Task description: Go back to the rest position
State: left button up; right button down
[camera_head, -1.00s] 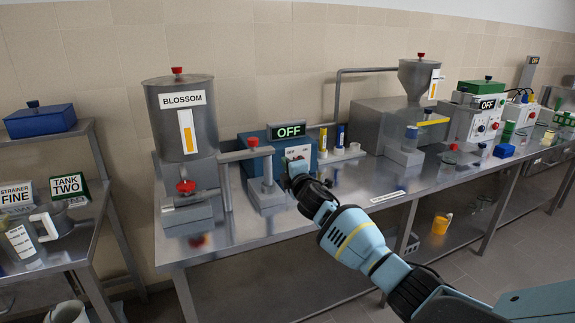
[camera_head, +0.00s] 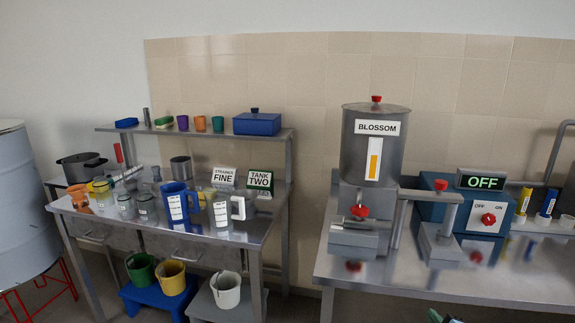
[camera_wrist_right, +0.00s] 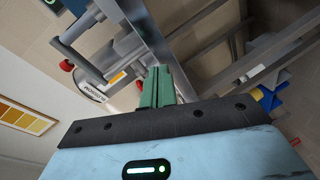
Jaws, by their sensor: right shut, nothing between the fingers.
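My right gripper (camera_head: 440,318) shows only as a small green-tipped piece at the bottom edge of the head view, in front of the right bench. In the right wrist view its green fingers (camera_wrist_right: 157,86) are together and hold nothing. The steel tank labelled BLOSSOM (camera_head: 376,150) stands on the right bench, beyond the gripper. It also shows tilted in the right wrist view (camera_wrist_right: 92,84). My left gripper is in neither view.
The steel right bench (camera_head: 480,282) carries a blue box with a lit OFF sign (camera_head: 484,182). The left bench (camera_head: 210,232) holds several jugs and jars below a shelf (camera_head: 200,132). Buckets stand beneath it. A gap separates the benches. A large grey drum (camera_head: 22,205) is far left.

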jog(key=s+a+f+m+g+y, duration=0.15)
jog(key=s+a+f, duration=0.35)
jog(key=s, duration=0.5)
jog(key=s+a+f+m+g, duration=0.2)
jog(key=s+a+f+m, duration=0.15)
jog(key=s+f, duration=0.45)
jog(key=s+a+f+m+g+y, duration=0.1)
jog(key=s+a+f+m+g, duration=0.3)
jog(key=s, duration=0.8)
jog(key=s+a+m, duration=0.2)
jog(key=s+a, duration=0.2)
jog(key=s, duration=0.7)
jog(key=shift+a+r+t+y, duration=0.2)
jog(key=shift+r+t+y, duration=0.1)
jog(key=shift+t+y, duration=0.15)
